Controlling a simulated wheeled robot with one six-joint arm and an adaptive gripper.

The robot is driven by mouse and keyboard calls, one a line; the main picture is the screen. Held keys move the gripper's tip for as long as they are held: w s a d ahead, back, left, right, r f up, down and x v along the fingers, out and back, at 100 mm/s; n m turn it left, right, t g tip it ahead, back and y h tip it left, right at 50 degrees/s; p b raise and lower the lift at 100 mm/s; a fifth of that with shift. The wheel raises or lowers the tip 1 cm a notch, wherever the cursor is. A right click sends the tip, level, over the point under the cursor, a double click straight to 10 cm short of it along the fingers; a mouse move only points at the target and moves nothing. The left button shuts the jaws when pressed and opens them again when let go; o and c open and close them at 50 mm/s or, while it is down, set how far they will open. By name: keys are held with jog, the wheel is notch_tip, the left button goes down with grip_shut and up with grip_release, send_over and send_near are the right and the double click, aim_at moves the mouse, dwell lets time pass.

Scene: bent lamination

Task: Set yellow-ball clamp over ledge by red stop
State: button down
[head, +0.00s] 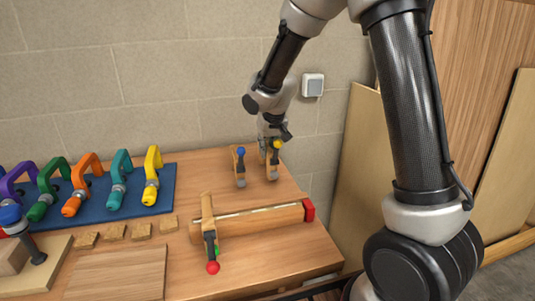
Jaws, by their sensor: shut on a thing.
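The yellow-ball clamp (273,163) is at the back right of the bench, its yellow ball near the top and a grey pad low down. My gripper (271,141) is shut on the upper part of this clamp, partly hiding it. I cannot tell whether the clamp touches the bench. The ledge is a long wooden bar (255,219) with a pale strip along its top, in front of my gripper. The red stop (309,210) is at the bar's right end.
A blue-ball clamp (240,170) stands just left of my gripper. A red-ball clamp (209,235) sits over the bar's left end. Several coloured clamps stand on a blue mat (166,185) at left. Small wood blocks (141,231) and a board (118,275) lie in front.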

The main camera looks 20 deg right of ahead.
notch_tip(320, 180, up, 15)
dwell(0.4)
dwell(0.4)
